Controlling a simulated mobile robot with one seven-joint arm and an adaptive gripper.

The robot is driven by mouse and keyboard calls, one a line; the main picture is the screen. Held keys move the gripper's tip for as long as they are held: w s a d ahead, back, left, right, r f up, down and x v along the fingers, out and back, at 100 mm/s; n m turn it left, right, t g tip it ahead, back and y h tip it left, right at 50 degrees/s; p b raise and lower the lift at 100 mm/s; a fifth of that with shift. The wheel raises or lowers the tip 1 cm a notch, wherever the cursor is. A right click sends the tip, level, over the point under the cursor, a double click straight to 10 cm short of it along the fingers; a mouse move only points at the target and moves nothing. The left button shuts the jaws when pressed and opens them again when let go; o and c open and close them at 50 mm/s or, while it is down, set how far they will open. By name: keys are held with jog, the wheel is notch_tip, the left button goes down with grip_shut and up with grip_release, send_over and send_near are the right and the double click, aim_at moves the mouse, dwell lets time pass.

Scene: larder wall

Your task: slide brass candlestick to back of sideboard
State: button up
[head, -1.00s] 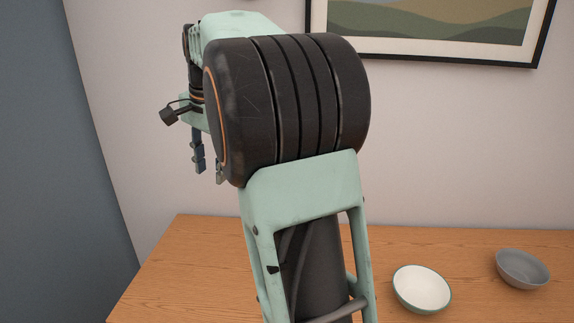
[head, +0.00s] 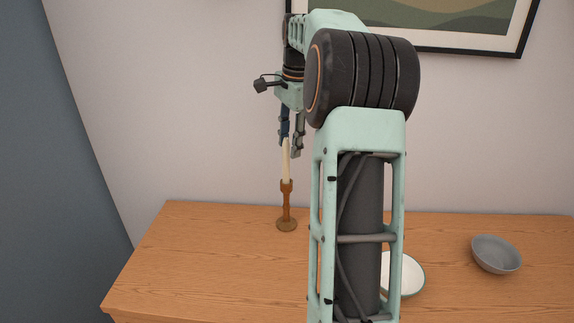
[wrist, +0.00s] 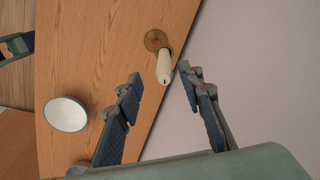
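The brass candlestick (head: 287,207) stands upright near the back edge of the sideboard (head: 210,250), with a pale candle (head: 287,165) in it. In the wrist view its round base (wrist: 154,39) lies close to the wood's wall-side edge, with a narrow strip of wood between. My gripper (head: 292,148) points down above it, fingertips about level with the candle's top. In the wrist view my gripper (wrist: 160,76) is open and empty, and the candle's tip (wrist: 165,79) appears between the two fingers, touching neither. I cannot tell if the tip is at fingertip depth.
A white bowl (head: 408,275) is partly hidden behind my arm. A grey bowl (head: 496,254) stands farther right. A framed picture (head: 470,48) hangs on the wall behind. The sideboard's left part is clear.

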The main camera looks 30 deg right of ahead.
send_over(285, 179)
jog(key=shift+s+f+p, duration=0.1)
jog(key=shift+f+p, duration=0.25)
jog(key=shift+f, duration=3.1)
grip_shut()
